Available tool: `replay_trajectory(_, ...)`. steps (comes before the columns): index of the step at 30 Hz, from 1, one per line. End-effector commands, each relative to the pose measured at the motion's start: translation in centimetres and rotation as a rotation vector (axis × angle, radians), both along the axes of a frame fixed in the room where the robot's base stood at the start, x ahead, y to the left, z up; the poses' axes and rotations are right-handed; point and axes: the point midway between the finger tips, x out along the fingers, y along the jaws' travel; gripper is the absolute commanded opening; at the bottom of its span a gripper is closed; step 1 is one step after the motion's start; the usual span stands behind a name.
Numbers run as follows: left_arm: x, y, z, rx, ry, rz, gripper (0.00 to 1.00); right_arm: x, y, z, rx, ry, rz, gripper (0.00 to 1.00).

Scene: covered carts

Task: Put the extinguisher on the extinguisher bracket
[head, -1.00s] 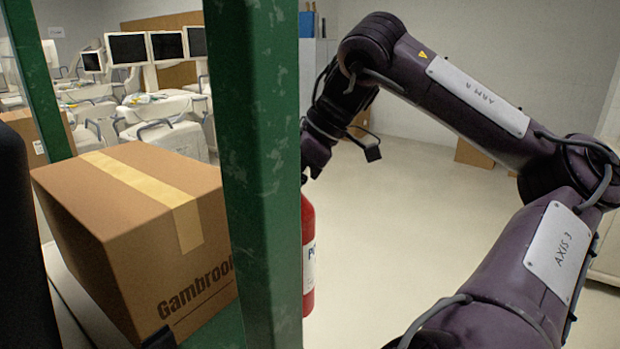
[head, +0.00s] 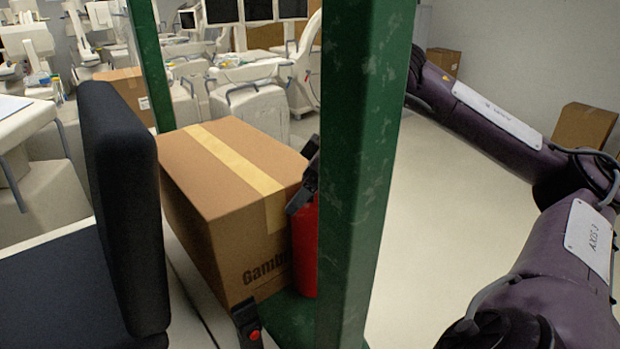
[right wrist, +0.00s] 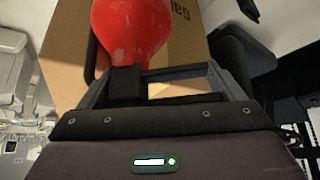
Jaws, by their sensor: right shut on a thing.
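The red extinguisher (head: 305,245) shows in the head view between the cardboard box and the near green post, which hides its right side. Its red body (right wrist: 132,28) also shows at the top of the right wrist view. My right gripper (right wrist: 155,82) is shut on it there; in the head view only dark parts of the gripper (head: 304,182) show beside the post. A black fitting with a red button (head: 247,325) stands at the box's lower front corner; I cannot tell whether it belongs to the extinguisher bracket. My left gripper is not in view.
The cardboard box (head: 225,185) sits on the cart, close to the extinguisher. The near green post (head: 365,150) blocks much of the view of my right forearm. A dark-backed chair (head: 125,200) is at left. Open floor (head: 440,220) lies right of the post.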

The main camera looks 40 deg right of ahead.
Motion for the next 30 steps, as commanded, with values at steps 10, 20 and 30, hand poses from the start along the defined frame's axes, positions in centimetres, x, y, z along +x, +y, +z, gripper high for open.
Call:
replay_trajectory(10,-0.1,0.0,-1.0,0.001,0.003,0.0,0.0,0.1,-0.1,-2.2,-0.001,-0.011,0.0,0.17)
replay_trajectory(20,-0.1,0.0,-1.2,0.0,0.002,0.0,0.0,-0.1,0.0,-2.8,0.0,0.001,0.001,0.9)
replay_trajectory(30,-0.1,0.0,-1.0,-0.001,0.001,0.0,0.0,-0.1,0.0,-2.5,0.001,0.002,0.0,1.0)
